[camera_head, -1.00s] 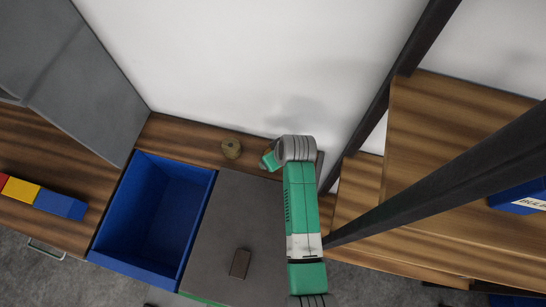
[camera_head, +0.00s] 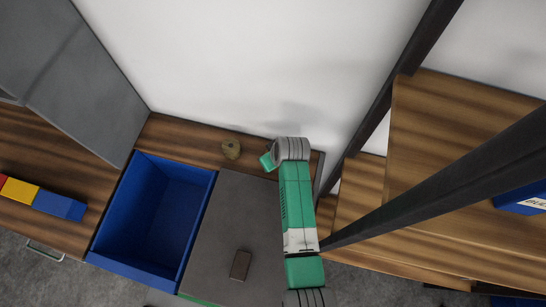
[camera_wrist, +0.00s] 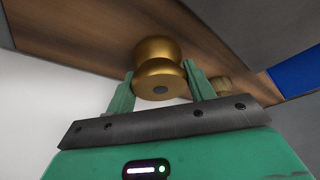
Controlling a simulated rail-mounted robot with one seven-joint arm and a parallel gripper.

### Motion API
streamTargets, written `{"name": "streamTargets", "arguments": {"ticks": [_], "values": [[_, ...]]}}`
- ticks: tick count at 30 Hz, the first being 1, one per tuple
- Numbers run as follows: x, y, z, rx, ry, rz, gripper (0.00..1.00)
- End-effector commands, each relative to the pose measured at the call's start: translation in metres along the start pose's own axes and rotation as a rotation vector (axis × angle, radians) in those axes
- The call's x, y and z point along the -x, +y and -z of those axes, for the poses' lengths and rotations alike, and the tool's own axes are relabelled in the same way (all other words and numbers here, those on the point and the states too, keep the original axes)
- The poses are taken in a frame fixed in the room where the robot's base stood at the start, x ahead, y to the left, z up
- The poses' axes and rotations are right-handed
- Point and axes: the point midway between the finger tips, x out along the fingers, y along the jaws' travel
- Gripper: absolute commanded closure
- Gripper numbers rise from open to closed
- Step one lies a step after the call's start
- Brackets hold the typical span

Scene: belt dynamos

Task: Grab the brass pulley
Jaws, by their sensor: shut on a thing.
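In the head view the pulley is not visible, and my green arm covers that area.
A dull brass-brown round piece (camera_head: 231,149) stands on the wooden bench's back strip; a similar piece (camera_wrist: 221,87) shows beside the right finger. A blue bin (camera_head: 128,262) is open and empty. A small brown block (camera_head: 240,265) lies on a grey panel (camera_head: 225,215). A dark post (camera_head: 450,165) stands right.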

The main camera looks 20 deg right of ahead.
Motion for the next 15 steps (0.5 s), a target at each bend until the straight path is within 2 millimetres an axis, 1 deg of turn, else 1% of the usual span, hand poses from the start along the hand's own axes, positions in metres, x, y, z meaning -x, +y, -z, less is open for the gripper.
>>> {"name": "streamTargets", "arguments": {"ticks": [2, 5, 12, 15], "values": [[0.002, 0.001, 0.002, 0.000, 0.003, -0.001, 0.99], [0.012, 0.001, 0.007, 0.000, 0.005, -0.002, 0.99], [0.061, 0.001, 0.027, 0.002, 0.006, -0.002, 0.99], [0.077, 0.001, 0.033, 0.000, 0.005, -0.002, 0.99]]}}
